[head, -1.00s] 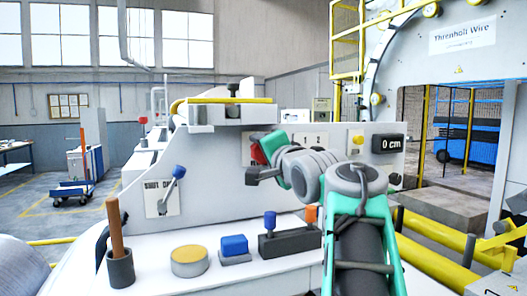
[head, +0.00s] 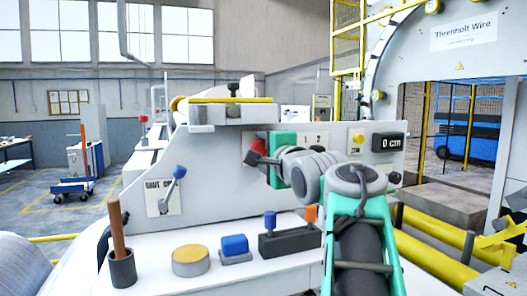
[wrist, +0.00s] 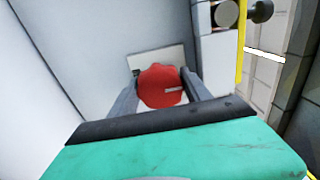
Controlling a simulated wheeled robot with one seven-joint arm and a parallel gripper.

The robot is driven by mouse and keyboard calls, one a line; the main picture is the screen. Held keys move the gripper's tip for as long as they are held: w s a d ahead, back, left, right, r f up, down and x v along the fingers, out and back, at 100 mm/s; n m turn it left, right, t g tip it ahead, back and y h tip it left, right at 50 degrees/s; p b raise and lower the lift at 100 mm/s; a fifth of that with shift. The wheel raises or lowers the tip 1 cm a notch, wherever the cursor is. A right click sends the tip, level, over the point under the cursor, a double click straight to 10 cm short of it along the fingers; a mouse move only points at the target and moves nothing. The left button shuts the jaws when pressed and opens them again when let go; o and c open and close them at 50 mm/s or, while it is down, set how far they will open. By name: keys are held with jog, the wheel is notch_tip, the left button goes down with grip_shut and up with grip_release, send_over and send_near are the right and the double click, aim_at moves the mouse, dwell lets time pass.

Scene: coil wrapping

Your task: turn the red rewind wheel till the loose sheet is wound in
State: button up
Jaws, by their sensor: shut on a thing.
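The red rewind wheel (wrist: 158,84) sits on a pale plate on the grey machine panel. In the wrist view it lies between the two grey fingers of my gripper (wrist: 162,92), one on each side. My gripper is shut on it. In the head view my gripper (head: 258,160) is at the panel, and only a red bit of the wheel (head: 260,140) shows above the dark fingers. A black display (head: 388,143) reads 0 cm. I cannot make out the loose sheet in either view.
Left of my gripper is a blue-knobbed lever (head: 179,172). On the white ledge below stand a wooden-handled tool in a dark cup (head: 121,268), a yellow-topped round button (head: 191,261), a blue block (head: 235,246) and a dark knobbed holder (head: 290,243). Yellow rails (head: 435,225) run at right.

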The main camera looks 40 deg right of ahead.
jog(key=o, duration=1.3)
jog(key=b+v, duration=0.2)
jog(key=v, duration=0.6)
jog(key=shift+w, duration=0.1)
